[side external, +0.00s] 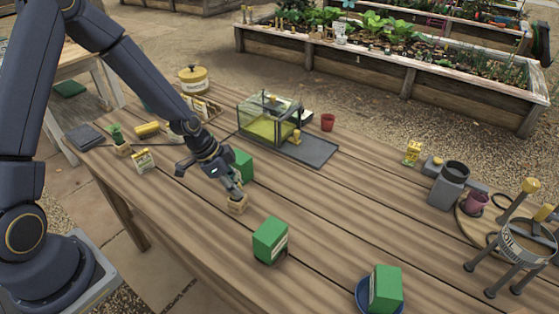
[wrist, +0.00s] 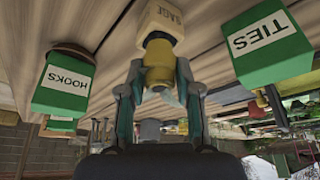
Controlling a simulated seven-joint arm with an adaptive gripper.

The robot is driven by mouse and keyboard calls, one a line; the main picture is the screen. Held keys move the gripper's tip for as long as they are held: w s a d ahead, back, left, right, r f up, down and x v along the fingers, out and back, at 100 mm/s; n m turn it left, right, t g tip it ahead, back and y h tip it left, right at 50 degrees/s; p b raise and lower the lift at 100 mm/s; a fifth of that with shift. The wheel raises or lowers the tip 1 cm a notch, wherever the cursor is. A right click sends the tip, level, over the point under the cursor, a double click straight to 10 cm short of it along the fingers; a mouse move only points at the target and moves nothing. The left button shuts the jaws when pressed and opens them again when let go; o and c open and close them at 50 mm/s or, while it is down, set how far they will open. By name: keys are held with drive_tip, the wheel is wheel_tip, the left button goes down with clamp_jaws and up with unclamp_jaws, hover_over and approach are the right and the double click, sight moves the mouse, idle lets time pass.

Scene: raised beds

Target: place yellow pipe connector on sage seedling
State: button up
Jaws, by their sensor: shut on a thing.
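The yellow pipe connector (wrist: 158,58) is between the fingertips of my gripper (wrist: 157,78), which is shut on it. In the wrist view, the cream pot labelled SAGE (wrist: 160,24) is directly beyond the connector. The two overlap there, and I cannot tell whether they touch. In the side view, my gripper (side external: 236,188) points down just above the small tan sage pot (side external: 238,205) on the table. The connector is too small to make out clearly there. I cannot see a plant in the pot; its top is hidden by the gripper and connector.
A green box labelled TIES (wrist: 268,42) and one labelled HOOKS (wrist: 62,82) flank the pot in the wrist view. In the side view, a green box (side external: 243,166) stands close behind my gripper and another (side external: 270,240) in front. The glass case (side external: 268,120) is farther back.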

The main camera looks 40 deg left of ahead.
drive_tip(key=o, duration=0.9)
drive_tip(key=shift+f, duration=0.1)
drive_tip(key=shift+o, duration=0.2)
drive_tip(key=v, duration=1.2)
drive_tip(key=s+r+n+t+y, duration=0.2)
drive_tip(key=s+r+n, duration=0.7)
drive_tip(key=s+r, duration=0.7)
drive_tip(key=shift+s+y, duration=0.35)
drive_tip(key=shift+y, duration=0.25)
drive_tip(key=shift+d, duration=0.15)
